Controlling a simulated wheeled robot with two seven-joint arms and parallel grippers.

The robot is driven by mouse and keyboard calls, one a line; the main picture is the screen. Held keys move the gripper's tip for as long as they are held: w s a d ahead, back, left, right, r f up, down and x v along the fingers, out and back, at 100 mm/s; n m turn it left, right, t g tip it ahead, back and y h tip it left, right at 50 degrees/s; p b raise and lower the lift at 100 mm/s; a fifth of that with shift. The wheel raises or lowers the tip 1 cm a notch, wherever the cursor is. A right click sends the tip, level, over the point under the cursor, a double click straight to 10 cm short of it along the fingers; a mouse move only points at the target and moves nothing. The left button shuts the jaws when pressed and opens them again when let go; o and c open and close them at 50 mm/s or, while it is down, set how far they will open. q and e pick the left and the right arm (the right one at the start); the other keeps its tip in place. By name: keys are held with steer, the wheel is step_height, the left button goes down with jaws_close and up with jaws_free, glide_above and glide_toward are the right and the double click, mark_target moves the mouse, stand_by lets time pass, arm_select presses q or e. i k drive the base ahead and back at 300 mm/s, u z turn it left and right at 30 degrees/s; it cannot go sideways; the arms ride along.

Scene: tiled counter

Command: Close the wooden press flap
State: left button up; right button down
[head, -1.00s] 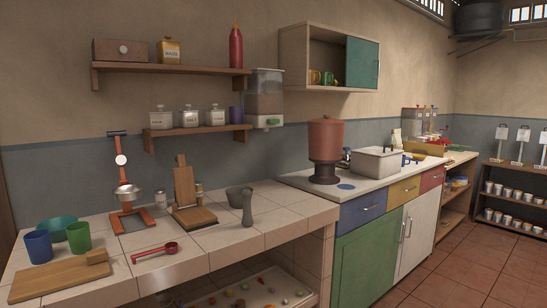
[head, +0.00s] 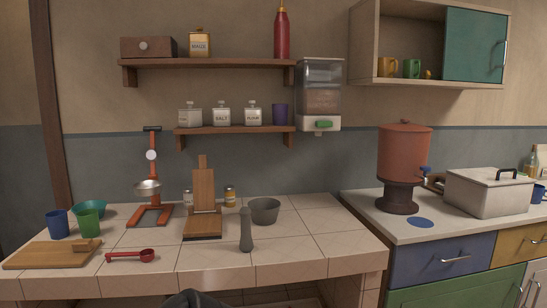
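The wooden press (head: 203,224) stands on the tiled counter, left of the middle in the head view. Its wooden flap (head: 204,187) stands up, nearly upright, above the flat wooden base, with a narrower handle at its top. The press is open. A dark rounded shape (head: 190,298) at the bottom edge may be part of my own body; I cannot tell which part. Neither of my grippers can be made out in the head view.
A grey pestle (head: 246,231) and grey mortar (head: 265,211) stand right of the press. An orange stand (head: 154,180) is at its left, and small jars (head: 229,196) are behind it. The counter's right part is clear.

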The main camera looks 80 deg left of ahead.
mark_target(203, 178)
steer(key=i, duration=0.9)
steer(key=u, duration=3.35)
